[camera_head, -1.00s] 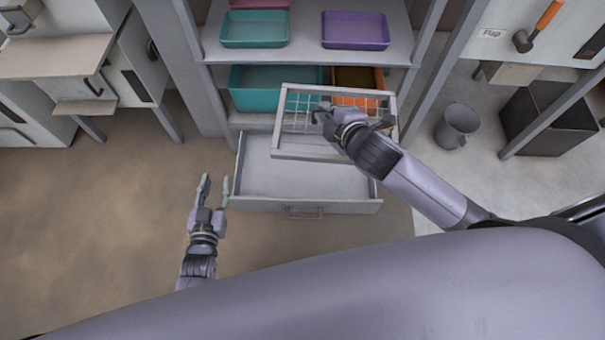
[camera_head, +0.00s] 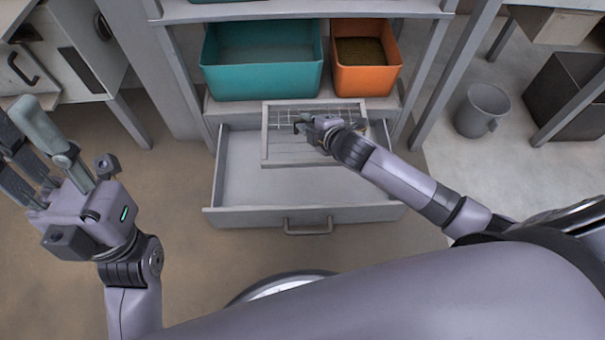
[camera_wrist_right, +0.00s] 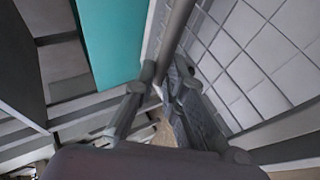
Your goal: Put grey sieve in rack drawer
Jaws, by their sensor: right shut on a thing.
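The grey sieve (camera_head: 266,135), a rectangular frame with a wire mesh, is over the open rack drawer (camera_head: 240,190), toward its back and right. My right gripper (camera_head: 306,125) is shut on the sieve's frame; its wrist and fingers cover part of the mesh. In the right wrist view the fingers close on the sieve's rim (camera_wrist_right: 176,35), with the mesh to the right. I cannot tell whether the sieve touches the drawer floor. The drawer is pulled out, and its left part is bare. My left gripper (camera_head: 45,155) is open and empty at the left, close to the camera.
A teal bin (camera_head: 262,80) and an orange bin (camera_head: 366,80) with grainy contents stand on the shelf above the drawer. A grey bucket (camera_head: 482,110) and a black bin (camera_head: 570,100) are on the floor at right. A cabinet (camera_head: 60,60) stands at left.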

